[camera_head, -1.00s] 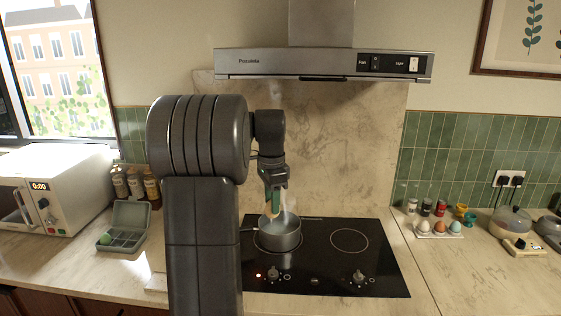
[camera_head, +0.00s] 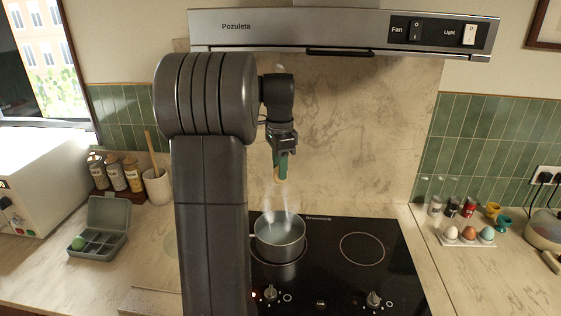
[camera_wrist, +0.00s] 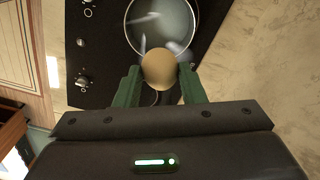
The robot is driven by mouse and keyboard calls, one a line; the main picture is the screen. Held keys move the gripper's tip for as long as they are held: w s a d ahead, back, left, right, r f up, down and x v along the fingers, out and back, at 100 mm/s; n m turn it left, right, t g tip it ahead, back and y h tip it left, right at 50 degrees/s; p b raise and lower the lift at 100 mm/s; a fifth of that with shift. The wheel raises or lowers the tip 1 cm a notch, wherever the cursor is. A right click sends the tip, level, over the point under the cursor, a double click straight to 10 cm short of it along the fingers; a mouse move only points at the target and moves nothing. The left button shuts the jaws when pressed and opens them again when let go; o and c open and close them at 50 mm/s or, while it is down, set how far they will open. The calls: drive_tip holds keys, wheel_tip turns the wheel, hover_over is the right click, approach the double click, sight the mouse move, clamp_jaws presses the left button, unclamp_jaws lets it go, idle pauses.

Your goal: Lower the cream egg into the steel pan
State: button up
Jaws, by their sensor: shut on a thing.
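My gripper (camera_head: 281,165) points down above the steel pan and is shut on the cream egg (camera_wrist: 158,69). The egg looks tan and sits between the two green fingertips in the wrist view; in the head view only a small part shows at the tips. The steel pan (camera_head: 280,252) stands on the left ring of the hob, with steam rising from it. In the wrist view the pan (camera_wrist: 133,46) lies below and beyond the egg, which overlaps its near rim. A clear gap separates the egg from the pan.
The black hob (camera_head: 345,282) has a free right ring. The range hood (camera_head: 300,33) hangs above. A white tray (camera_head: 466,243) with several eggs is at right. A grey box (camera_head: 108,243) holding a green egg is at left, near spice jars (camera_head: 114,172).

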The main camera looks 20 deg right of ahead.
wheel_tip(320, 180, down, 10)
drive_tip(key=b, duration=0.8)
drive_tip(key=shift+r, duration=0.25)
wheel_tip(320, 180, down, 9)
drive_tip(key=b, duration=0.4)
idle(1.4)
drive_tip(key=shift+f+b, duration=1.6)
drive_tip(key=shift+f, duration=1.25)
idle(1.4)
